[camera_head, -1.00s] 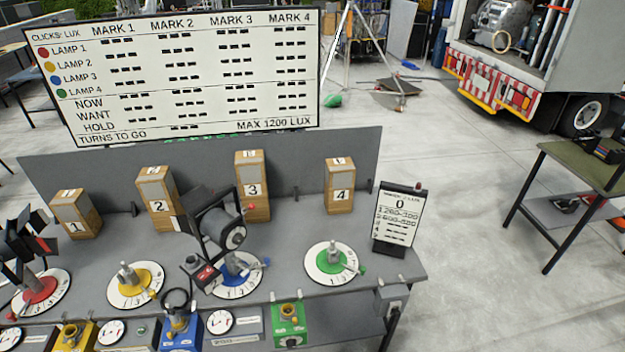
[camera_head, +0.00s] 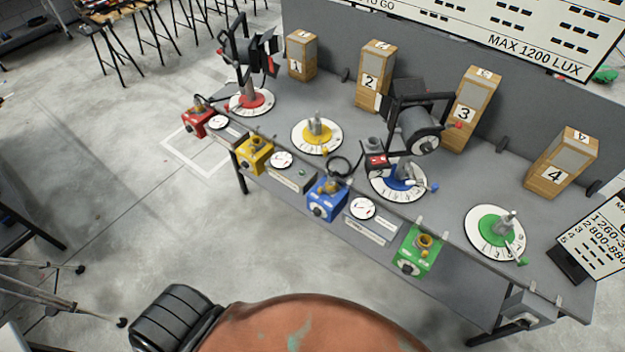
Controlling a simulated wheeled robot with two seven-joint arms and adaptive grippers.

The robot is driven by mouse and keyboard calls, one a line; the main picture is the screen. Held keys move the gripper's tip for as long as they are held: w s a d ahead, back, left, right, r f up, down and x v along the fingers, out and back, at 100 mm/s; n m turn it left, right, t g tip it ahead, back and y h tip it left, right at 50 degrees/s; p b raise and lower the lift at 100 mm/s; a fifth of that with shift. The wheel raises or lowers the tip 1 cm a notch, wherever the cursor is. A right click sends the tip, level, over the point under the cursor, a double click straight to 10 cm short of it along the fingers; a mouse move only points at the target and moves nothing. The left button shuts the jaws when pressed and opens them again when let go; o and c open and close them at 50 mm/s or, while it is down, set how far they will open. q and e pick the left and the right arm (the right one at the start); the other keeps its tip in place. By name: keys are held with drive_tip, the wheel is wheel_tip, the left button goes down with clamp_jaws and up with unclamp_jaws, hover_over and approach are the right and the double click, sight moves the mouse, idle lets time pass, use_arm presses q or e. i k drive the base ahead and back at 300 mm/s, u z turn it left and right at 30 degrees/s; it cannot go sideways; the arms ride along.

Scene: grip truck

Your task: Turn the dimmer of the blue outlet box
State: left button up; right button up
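The blue outlet box (camera_head: 327,203) is on the front edge of the grey bench, between the yellow and green boxes. A dark round knob, its dimmer (camera_head: 317,211), shows on its front face; its setting is too small to read. A brass-coloured socket (camera_head: 333,185) is on top, and a black cable loops up beside it. A white round gauge (camera_head: 362,208) is to its right. Neither of my grippers is in view.
A black lamp (camera_head: 419,130) stands over the blue dial (camera_head: 397,180), behind and right of the box. Red (camera_head: 195,121), yellow (camera_head: 255,154) and green (camera_head: 414,253) boxes share the front edge. Numbered wooden blocks line the back.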

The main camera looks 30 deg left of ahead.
sight(316, 212)
drive_tip(key=u, duration=2.7)
drive_tip(key=i, duration=1.85)
drive_tip(key=z, duration=2.9)
